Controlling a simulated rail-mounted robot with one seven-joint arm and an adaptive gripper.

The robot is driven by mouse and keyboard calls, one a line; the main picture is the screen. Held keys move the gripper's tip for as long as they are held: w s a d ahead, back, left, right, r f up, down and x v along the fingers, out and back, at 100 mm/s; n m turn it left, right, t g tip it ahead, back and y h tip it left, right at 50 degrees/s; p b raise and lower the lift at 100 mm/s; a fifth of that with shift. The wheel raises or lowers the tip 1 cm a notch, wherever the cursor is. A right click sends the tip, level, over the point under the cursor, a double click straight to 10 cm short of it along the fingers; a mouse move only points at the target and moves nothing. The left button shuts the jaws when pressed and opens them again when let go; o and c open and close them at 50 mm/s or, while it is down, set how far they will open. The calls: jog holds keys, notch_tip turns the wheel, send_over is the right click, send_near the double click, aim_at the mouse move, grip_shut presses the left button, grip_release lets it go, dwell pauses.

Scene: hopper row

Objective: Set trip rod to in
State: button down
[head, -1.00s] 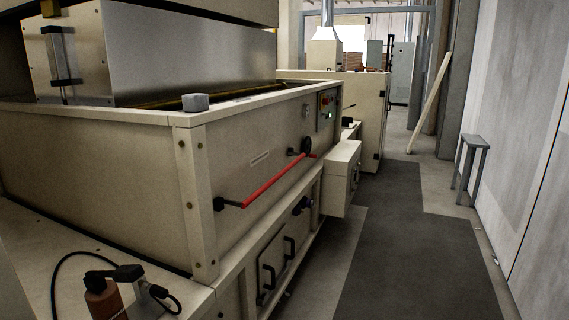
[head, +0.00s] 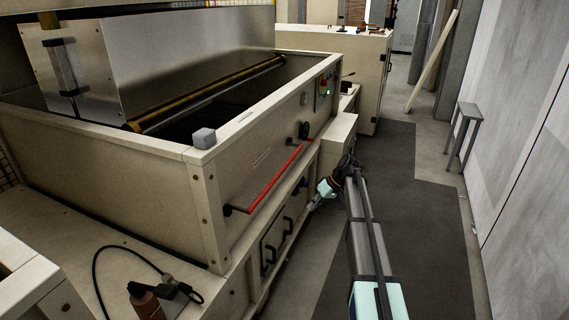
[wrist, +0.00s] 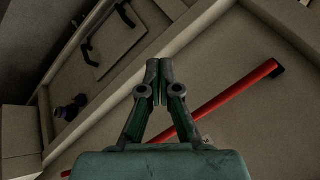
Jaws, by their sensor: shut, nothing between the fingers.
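The trip rod, a red bar (head: 275,178), runs along the front side of the cream hopper between black end mounts. In the wrist view the red rod (wrist: 228,101) slants up to the right, to the right of the fingers. My gripper (head: 313,204) is beside the hopper's lower front, to the right of and below the rod in the head view. In the wrist view my gripper's fingertips (wrist: 158,68) are together, with nothing between them. The rod does not appear to touch the fingers.
A hatch with two black handles (head: 271,255) and a dark knob (head: 301,187) sit below the rod. A cream box (head: 337,140) juts out beyond it. A grey stool (head: 467,130) stands by the right wall. The dark floor mat (head: 420,220) is otherwise clear.

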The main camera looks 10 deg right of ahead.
jog(key=w+r+n+t+y, duration=0.2)
jog(key=w+r+n+t, duration=0.15)
jog(key=w+r, duration=0.9)
jog(key=n+p, duration=0.4)
send_over(284, 170)
jog(key=s, duration=0.4)
notch_tip(284, 170, down, 3)
jog(key=shift+t+y, duration=0.4)
jog(key=shift+t, duration=0.05)
jog(key=shift+w+a+f+p, duration=0.1)
jog(key=shift+f+p, duration=0.1)
jog(key=shift+f, duration=0.5)
jog(key=shift+w+a+f+p, duration=0.1)
jog(key=shift+w+f+p, duration=0.1)
jog(key=shift+f, duration=0.55)
jog(key=shift+w+f+p, duration=0.1)
jog(key=shift+f+p, duration=0.1)
jog(key=shift+f, duration=0.5)
jog(key=shift+s+f+b, duration=0.1)
jog(key=shift+f+b, duration=0.15)
jog(key=shift+b, duration=0.3)
